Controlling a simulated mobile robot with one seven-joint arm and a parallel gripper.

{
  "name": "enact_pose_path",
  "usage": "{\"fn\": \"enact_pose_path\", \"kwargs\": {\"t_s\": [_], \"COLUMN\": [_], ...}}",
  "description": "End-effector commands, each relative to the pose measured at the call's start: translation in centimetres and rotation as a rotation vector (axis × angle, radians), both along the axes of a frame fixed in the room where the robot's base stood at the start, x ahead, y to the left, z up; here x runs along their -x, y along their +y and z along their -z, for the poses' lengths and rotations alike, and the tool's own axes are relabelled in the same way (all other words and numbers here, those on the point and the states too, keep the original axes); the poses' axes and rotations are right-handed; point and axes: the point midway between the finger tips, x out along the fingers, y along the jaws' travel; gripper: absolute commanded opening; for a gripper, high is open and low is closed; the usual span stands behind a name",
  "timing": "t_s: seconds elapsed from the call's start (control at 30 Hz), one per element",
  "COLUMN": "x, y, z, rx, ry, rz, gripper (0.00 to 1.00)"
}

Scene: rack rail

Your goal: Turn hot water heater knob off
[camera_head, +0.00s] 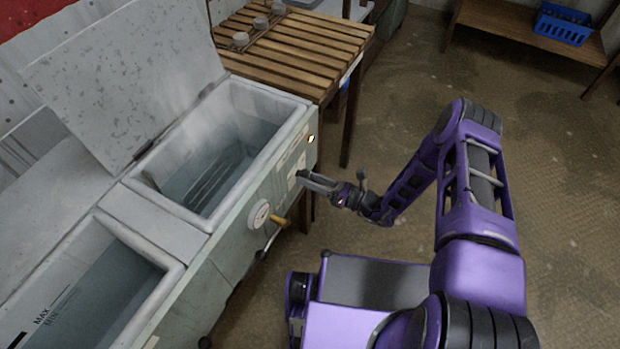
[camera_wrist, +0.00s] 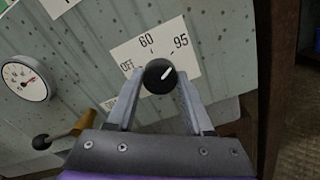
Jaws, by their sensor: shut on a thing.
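The heater knob (camera_wrist: 157,72) is round and black with a white pointer line. It sits on a white dial plate (camera_wrist: 133,52) marked OFF, 60 and 95 in the wrist view. The pointer line slants to the upper right, toward the 95 side and away from OFF at the left. My gripper (camera_wrist: 160,78) is shut on the knob, one finger on each side of it. In the head view my gripper (camera_head: 306,177) is against the front panel of the water heater (camera_head: 225,255); the knob is too small to make out clearly there.
A round gauge (camera_wrist: 25,78) and a tap with a yellow-brown body (camera_wrist: 75,128) are left of the knob. The heater's open basins hold water under a raised lid (camera_head: 130,80). A slatted wooden table (camera_head: 305,55) stands behind.

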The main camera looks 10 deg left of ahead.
Motion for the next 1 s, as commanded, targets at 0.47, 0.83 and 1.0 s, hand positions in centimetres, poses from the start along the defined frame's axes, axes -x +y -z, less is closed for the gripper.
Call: {"fn": "enact_pose_path", "kwargs": {"t_s": [0.47, 0.83, 1.0], "x": [-0.05, -0.08, -0.11], "y": [-0.08, -0.09, -0.10], "z": [0.17, 0.14, 0.11], "rx": [0.064, 0.178, 0.232], "ry": [-0.186, -0.512, -0.664], "rz": [0.003, 0.002, 0.002], "gripper": [0.00, 0.00, 0.00]}}
